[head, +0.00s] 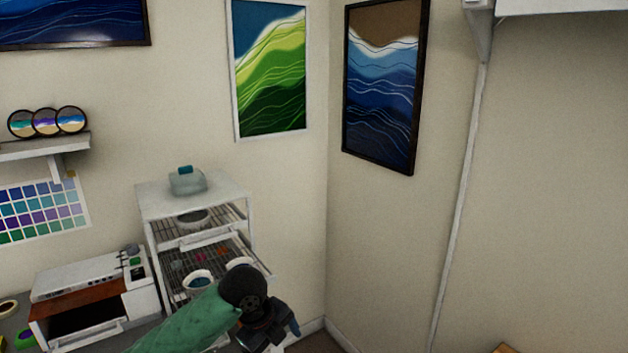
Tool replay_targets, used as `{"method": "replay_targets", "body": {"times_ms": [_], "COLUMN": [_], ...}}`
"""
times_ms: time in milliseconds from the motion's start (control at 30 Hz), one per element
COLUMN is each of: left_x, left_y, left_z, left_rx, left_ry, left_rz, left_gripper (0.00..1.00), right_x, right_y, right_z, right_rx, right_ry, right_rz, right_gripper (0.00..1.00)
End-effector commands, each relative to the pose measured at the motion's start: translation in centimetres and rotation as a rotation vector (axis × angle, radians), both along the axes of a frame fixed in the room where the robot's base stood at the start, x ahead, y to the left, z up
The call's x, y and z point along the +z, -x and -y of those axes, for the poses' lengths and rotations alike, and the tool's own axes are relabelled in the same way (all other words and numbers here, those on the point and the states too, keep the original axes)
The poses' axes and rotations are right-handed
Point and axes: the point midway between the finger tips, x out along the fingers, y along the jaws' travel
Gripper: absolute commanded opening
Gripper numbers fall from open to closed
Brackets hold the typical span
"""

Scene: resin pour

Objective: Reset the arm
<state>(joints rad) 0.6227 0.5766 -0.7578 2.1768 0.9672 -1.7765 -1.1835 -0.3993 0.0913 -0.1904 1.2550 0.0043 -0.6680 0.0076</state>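My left arm in a green sleeve comes in from the bottom left. Its dark wrist and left gripper (278,328) are in front of the lower part of a white rack. The fingers are dark and small, with a bluish bit at the right side; I cannot tell whether they are open or shut, or whether they hold anything. My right gripper is not in view.
The white rack (146,208) has wire shelves with bowls (198,281) and small coloured pieces, and a clear container (187,181) on top. A white oven-like box (95,275) stands to its left.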

Motion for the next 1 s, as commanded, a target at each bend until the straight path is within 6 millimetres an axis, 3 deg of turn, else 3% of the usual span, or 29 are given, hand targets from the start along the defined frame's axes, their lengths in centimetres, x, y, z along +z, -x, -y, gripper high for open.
{"method": "replay_targets", "body": {"times_ms": [467,767,1000], "left_x": [-6.4,-10.0,-12.9], "left_y": [5.2,8.6,11.9], "left_z": [1.7,0.7,-1.4], "left_rx": [0.46,0.796,1.084], "left_ry": [0.194,0.288,0.34], "left_rz": [-0.073,-0.136,-0.185], "left_gripper": [0.88,0.88,0.88], "right_x": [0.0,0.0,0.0], "right_y": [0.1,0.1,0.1], "right_z": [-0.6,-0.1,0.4], "right_rx": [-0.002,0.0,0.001], "right_ry": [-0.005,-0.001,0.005], "right_rz": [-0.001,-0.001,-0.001], "right_gripper": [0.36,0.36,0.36]}}
